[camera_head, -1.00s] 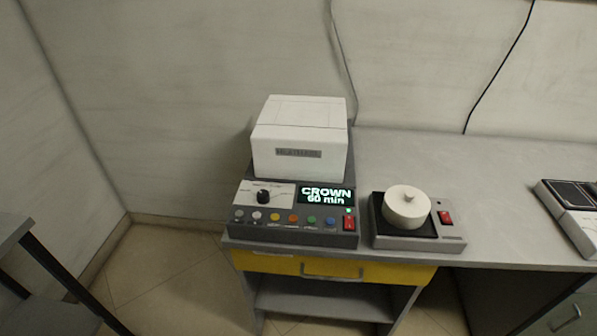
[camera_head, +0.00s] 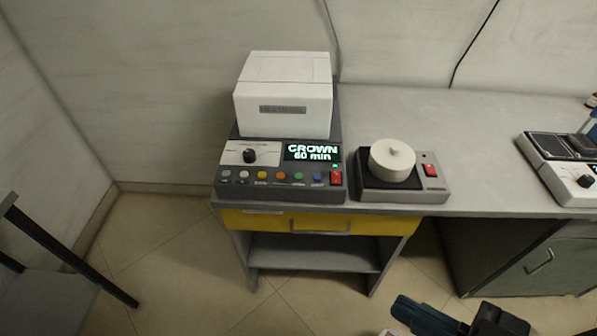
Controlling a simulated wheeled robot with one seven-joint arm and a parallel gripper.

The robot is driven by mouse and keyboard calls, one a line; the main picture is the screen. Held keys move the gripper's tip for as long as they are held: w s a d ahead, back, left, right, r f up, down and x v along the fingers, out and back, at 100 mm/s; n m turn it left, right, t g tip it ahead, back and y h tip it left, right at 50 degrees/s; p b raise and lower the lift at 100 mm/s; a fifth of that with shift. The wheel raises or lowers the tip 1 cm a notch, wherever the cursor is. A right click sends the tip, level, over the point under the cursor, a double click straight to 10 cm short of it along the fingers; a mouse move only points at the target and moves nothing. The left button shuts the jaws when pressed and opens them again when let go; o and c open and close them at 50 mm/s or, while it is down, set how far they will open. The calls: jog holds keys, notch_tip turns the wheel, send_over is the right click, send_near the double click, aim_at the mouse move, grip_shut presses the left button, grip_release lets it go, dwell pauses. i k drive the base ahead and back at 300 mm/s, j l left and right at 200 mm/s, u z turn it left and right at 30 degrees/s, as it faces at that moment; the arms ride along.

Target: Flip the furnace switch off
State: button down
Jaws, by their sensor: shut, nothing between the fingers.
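The furnace (camera_head: 283,105) is a white box on a dark grey control base at the left end of the bench. Its red switch (camera_head: 336,178) is at the base's front right corner, below a small lit green light (camera_head: 335,165). The display (camera_head: 312,152) glows with "CROWN 60 min". Which way the switch is tilted is too small to tell. My gripper (camera_head: 403,308) shows dark at the bottom edge, partly cut off by the frame. It is shut and empty, low in front of the bench and well apart from the switch.
A hot plate-like device (camera_head: 440,190) with a white round lidded pot (camera_head: 392,160) and its own red switch (camera_head: 430,170) stands right of the furnace. Another device (camera_head: 565,175) is farther right. A yellow drawer (camera_head: 270,221) is below the furnace. Floor in front is clear.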

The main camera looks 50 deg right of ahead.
aim_at(335, 174)
jog(key=i+j, duration=0.5)
jog(key=i+z, duration=0.1)
jog(key=z, duration=2.1)
